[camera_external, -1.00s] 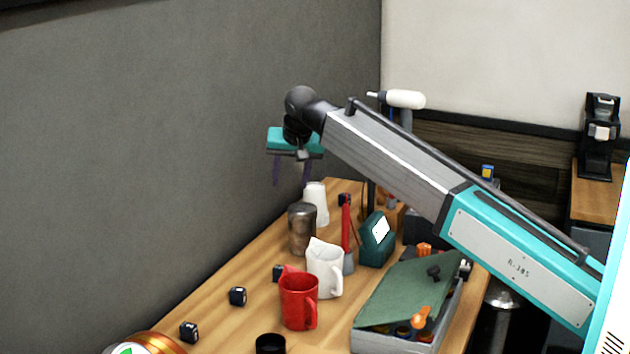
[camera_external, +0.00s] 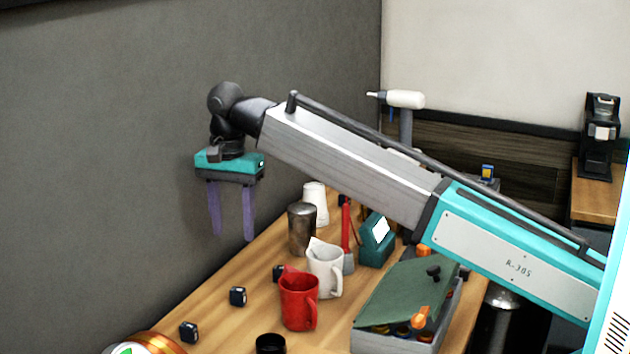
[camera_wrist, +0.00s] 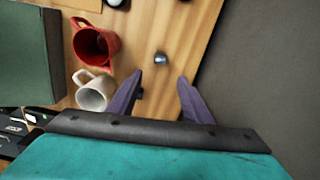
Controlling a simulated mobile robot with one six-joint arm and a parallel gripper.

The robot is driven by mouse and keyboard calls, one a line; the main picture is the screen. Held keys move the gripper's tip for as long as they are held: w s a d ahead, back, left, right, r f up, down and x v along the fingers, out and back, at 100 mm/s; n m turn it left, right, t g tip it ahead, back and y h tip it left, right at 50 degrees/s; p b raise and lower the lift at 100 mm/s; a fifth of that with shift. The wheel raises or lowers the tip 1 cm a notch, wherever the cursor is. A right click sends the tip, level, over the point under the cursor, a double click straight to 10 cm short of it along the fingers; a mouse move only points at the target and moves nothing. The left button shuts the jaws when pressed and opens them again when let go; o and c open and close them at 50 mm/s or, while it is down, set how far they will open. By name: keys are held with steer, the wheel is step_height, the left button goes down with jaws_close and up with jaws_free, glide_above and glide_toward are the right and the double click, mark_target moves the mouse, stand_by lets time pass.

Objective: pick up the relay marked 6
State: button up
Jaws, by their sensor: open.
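Several small dark relay blocks lie on the wooden table; no number is readable on them. One relay (camera_external: 189,332) is near the front left, another relay (camera_external: 238,296) left of the red mug, and a third relay (camera_external: 279,273) partly behind that mug. My gripper (camera_external: 232,235) is open and empty, pointing down, high above the table near the wall. In the wrist view, one relay (camera_wrist: 161,58) shows just ahead of the gap between the fingertips. Another dark block (camera_wrist: 139,93) is partly hidden by the left finger.
A red mug (camera_external: 298,302), a white mug (camera_external: 325,271), a metal canister (camera_external: 302,230) and a white cup (camera_external: 316,204) stand right of the relays. A green-lidded toolbox (camera_external: 400,295) is farther right. The grey wall (camera_external: 120,170) borders the table's left edge.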

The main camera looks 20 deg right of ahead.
steer(key=p, duration=0.2)
glide_above(238, 290)
steer(key=shift+w+f, duration=0.15)
steer(key=shift+f, duration=4.2)
steer(key=shift+f+p, duration=0.8)
steer(key=shift+f, duration=0.3)
steer(key=shift+f+p, duration=0.35)
steer(key=shift+f, duration=1.15)
steer(key=c, duration=1.1)
steer(key=shift+r, duration=0.2)
steer(key=shift+c, duration=0.2)
step_height(238, 290, up, 10)
steer(key=b, duration=0.3)
steer(key=shift+f, duration=0.15)
